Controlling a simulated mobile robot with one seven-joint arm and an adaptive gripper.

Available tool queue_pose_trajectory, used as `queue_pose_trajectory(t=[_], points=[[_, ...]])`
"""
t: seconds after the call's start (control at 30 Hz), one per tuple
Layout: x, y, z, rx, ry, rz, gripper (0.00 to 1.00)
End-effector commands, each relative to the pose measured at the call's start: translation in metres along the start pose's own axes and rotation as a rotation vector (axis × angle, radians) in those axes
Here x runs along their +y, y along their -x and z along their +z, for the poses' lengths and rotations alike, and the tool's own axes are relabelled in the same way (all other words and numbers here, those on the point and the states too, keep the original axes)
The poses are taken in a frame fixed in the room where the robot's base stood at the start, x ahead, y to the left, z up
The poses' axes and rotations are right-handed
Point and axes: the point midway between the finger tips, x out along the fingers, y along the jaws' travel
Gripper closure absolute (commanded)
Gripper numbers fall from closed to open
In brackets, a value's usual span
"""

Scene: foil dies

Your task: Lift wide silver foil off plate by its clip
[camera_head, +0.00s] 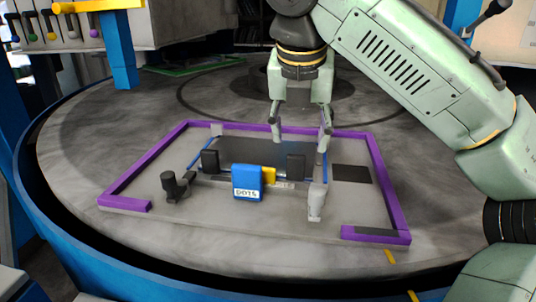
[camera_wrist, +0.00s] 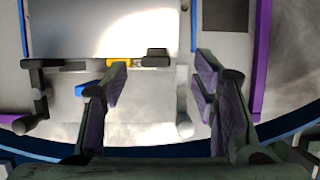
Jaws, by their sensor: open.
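A wide silver foil or sheet (camera_wrist: 80,35) lies flat inside the purple frame and looks dark in the head view (camera_head: 250,149). I cannot tell the foil from the plate under it. A yellow piece (camera_wrist: 120,63), possibly the clip, sits at its near edge, partly behind a blue labelled block (camera_head: 247,184) in the head view. The blue block shows only partly in the wrist view (camera_wrist: 82,90), behind a finger. My gripper (camera_head: 300,135) is open, pointing down above the right part of the sheet. In the wrist view my fingers (camera_wrist: 161,62) are apart, with nothing held between them.
Black blocks (camera_head: 210,161) (camera_head: 296,166) stand at the sheet's near edge. A dark post (camera_head: 174,185) stands left and a pale post (camera_head: 317,201) right. A purple frame (camera_head: 390,195) surrounds these on the round grey table (camera_head: 90,170). A dark square (camera_head: 351,173) lies right of the sheet.

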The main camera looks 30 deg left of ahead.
Motion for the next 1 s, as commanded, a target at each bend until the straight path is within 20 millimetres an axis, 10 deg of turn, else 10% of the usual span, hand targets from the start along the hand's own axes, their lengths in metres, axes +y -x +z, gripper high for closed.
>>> queue_pose_trajectory(t=[0.63,1.0], points=[[0.005,-0.069,-0.004,-0.003,-0.003,0.002,0.47],[0.006,-0.071,-0.004,-0.004,-0.003,0.003,0.56]])
